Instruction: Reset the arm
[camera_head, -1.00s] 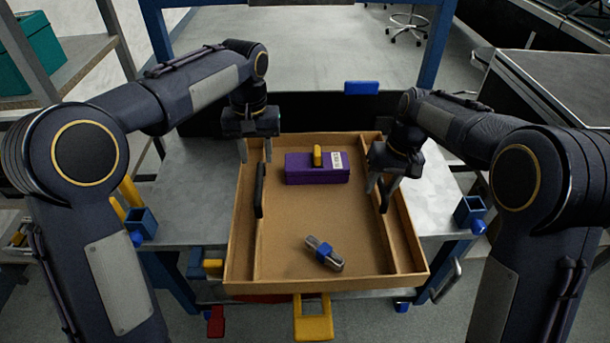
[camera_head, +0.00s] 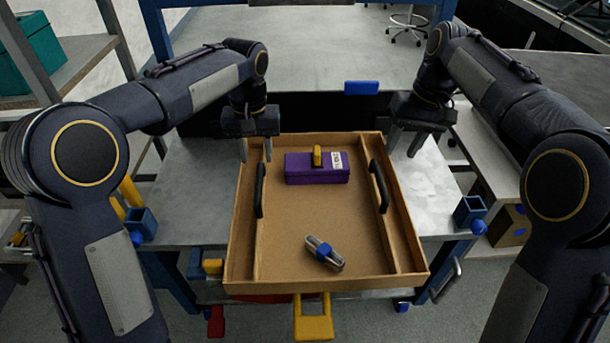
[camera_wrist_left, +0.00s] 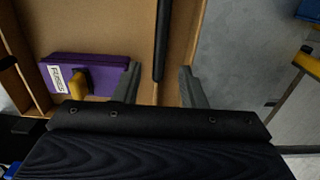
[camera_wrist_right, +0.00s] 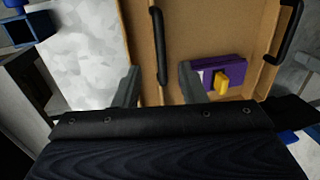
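My left gripper (camera_head: 256,150) is open and empty above the left side of the brown tray (camera_head: 290,278), near its black left handle (camera_head: 260,190). In the left wrist view that handle (camera_wrist_left: 162,40) stands between the spread fingers (camera_wrist_left: 155,85), apart from them. My right gripper (camera_head: 401,146) is open and empty, raised above the table to the right of the tray's back right corner. In the right wrist view the black right handle (camera_wrist_right: 159,45) shows beyond its spread fingers (camera_wrist_right: 160,85). The handle is clear of the gripper in the head view (camera_head: 380,186).
A purple box (camera_head: 316,172) with a yellow handle lies at the tray's back. A grey object with a blue band (camera_head: 324,252) lies near its front. Blue open holders sit at the table's left (camera_head: 141,222) and right (camera_head: 468,211). Grey tabletop (camera_head: 440,200) is bare right of the tray.

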